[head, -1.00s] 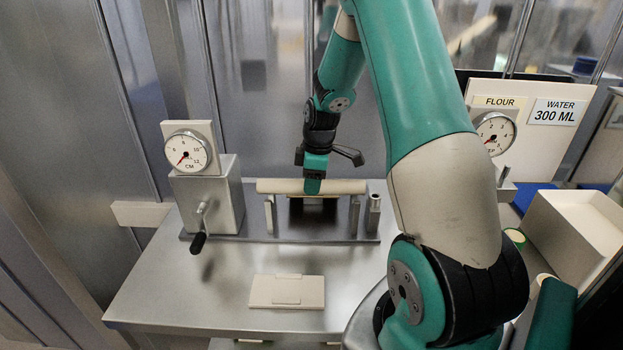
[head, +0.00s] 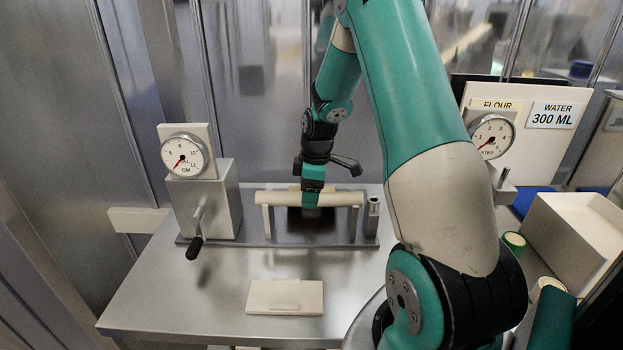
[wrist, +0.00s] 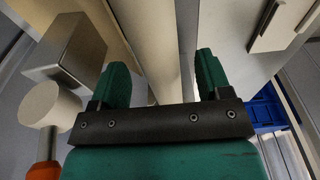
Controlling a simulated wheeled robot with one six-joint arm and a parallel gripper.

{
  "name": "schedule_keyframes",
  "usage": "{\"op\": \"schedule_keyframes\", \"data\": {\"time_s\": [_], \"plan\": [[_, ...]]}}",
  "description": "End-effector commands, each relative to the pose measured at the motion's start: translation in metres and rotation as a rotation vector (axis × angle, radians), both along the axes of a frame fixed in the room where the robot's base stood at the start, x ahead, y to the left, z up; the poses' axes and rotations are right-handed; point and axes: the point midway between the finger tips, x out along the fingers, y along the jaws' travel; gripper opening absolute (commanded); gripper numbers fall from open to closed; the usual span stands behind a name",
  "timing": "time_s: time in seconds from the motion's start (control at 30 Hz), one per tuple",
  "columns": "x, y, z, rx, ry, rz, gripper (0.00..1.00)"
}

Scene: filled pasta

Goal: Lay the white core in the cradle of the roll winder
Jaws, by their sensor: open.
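The white core (head: 340,199), a long cream cylinder, lies level across the two upright posts of the roll winder's cradle (head: 354,225). It appears to rest on the post tops, though contact at the back is hidden. My gripper (head: 311,198) is at the core's middle, pointing down, with its near finger in front of it. In the wrist view the core (wrist: 155,45) runs between the two spread fingers of my gripper (wrist: 160,78), with a visible gap on the right finger's side. The jaws are open.
The winder's grey box (head: 204,205) with crank and CM dial (head: 185,155) stands left of the cradle. A short metal post (head: 373,215) stands just right. A cream block (head: 285,297) lies on the front of the table. A cream bin (head: 575,240) is at right.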

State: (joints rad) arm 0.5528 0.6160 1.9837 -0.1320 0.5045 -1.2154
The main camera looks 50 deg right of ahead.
Motion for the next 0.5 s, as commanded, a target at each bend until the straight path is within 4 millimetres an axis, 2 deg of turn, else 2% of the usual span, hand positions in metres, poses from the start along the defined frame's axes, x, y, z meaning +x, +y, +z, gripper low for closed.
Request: {"op": "schedule_keyframes", "data": {"time_s": [0.17,0.5], "plan": [[-0.001,-0.003,0.023,-0.004,-0.006,-0.001,0.71],[-0.009,-0.01,0.108,-0.005,-0.007,-0.002,0.71]]}}
